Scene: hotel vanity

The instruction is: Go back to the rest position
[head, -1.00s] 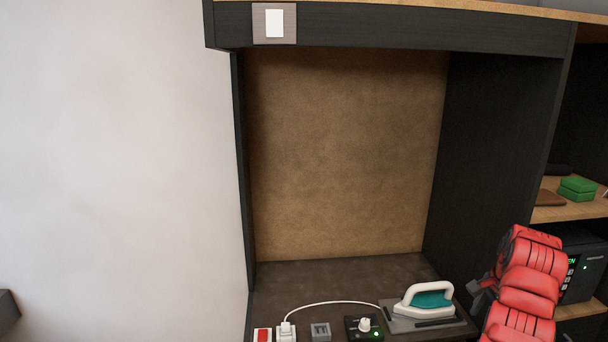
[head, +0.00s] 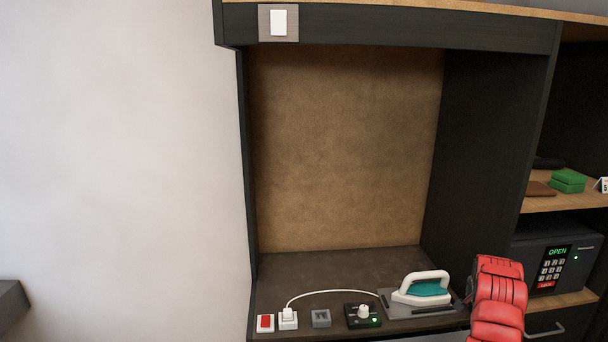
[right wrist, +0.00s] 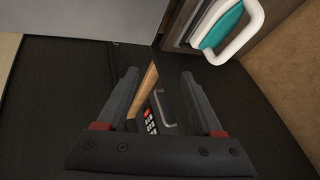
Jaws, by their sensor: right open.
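My right arm shows as red links at the lower right of the head view, in front of the vanity's right side. Its gripper is hidden in that view. In the right wrist view my right gripper (right wrist: 160,92) is open, with nothing between its two dark fingers. The white and teal iron (right wrist: 228,22) is at the top right of that view, apart from the fingers. In the head view the iron (head: 424,289) stands on a grey rest plate (head: 400,309). My left gripper is not in either view.
On the dark counter (head: 340,265) are a red switch (head: 265,323), a white plug (head: 288,318), a grey switch (head: 321,318) and a knob panel (head: 363,315). The alcove above the counter is empty.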

